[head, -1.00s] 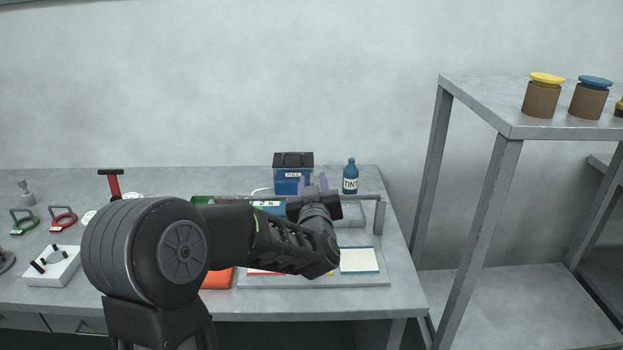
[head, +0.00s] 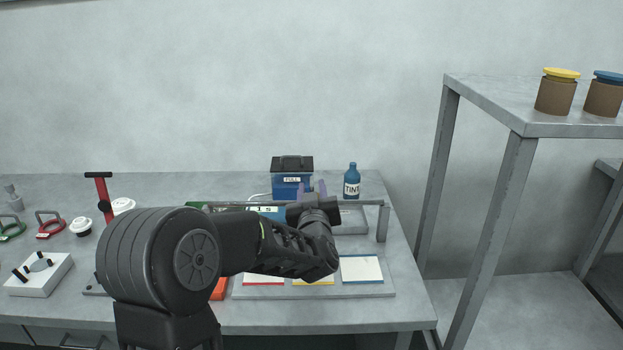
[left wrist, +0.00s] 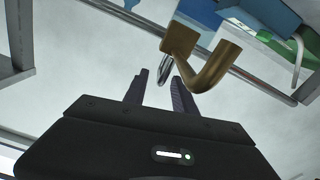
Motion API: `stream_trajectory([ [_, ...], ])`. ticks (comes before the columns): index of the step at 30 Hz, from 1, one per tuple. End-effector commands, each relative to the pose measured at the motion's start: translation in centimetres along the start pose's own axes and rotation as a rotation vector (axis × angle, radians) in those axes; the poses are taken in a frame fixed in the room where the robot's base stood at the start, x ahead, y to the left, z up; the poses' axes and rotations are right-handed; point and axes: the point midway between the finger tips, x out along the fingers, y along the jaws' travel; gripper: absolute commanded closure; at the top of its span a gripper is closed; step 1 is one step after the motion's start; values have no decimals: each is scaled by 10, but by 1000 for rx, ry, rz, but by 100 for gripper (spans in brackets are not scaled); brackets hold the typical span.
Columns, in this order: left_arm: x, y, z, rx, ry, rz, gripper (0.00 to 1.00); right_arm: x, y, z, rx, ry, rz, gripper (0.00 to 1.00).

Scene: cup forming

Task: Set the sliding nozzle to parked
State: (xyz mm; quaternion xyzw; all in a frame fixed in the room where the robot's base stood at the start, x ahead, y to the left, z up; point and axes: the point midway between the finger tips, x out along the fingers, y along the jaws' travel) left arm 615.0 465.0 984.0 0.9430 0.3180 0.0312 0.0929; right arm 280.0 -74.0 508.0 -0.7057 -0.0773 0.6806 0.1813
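The sliding nozzle looks to be the brass, hooked piece (left wrist: 222,64) by the grey rail (left wrist: 262,72) in the left wrist view, with a short silver tip. My left gripper (left wrist: 160,78) is open there. Its two dark fingers stand apart, close beside the nozzle; the silver tip shows near the right finger, and I cannot tell if they touch. In the head view the left gripper (head: 311,189) reaches in at the rail (head: 362,203), and my own wrist hides the nozzle. No parked mark is readable. My right gripper is not in view.
Under the rail, a grey base holds white pads edged red, yellow and blue (head: 361,269). Behind stand a blue box (head: 291,183) and a TINT bottle (head: 352,181). A white switch box (head: 38,275) and red-handled tool (head: 103,193) are left. A grey shelf (head: 540,122) stands right.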

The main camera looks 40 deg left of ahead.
Motion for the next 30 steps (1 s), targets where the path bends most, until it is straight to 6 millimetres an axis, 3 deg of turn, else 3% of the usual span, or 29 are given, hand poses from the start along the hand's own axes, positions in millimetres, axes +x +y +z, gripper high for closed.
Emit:
stream_trajectory([
  [10, 51, 0, 0, 1, 0, -1, 67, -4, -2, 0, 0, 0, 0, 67],
  [21, 59, 0, 0, 0, 1, 0, 67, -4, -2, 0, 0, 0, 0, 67],
  [30, 59, 0, 0, 0, 1, 0, 91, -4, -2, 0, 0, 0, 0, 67],
])
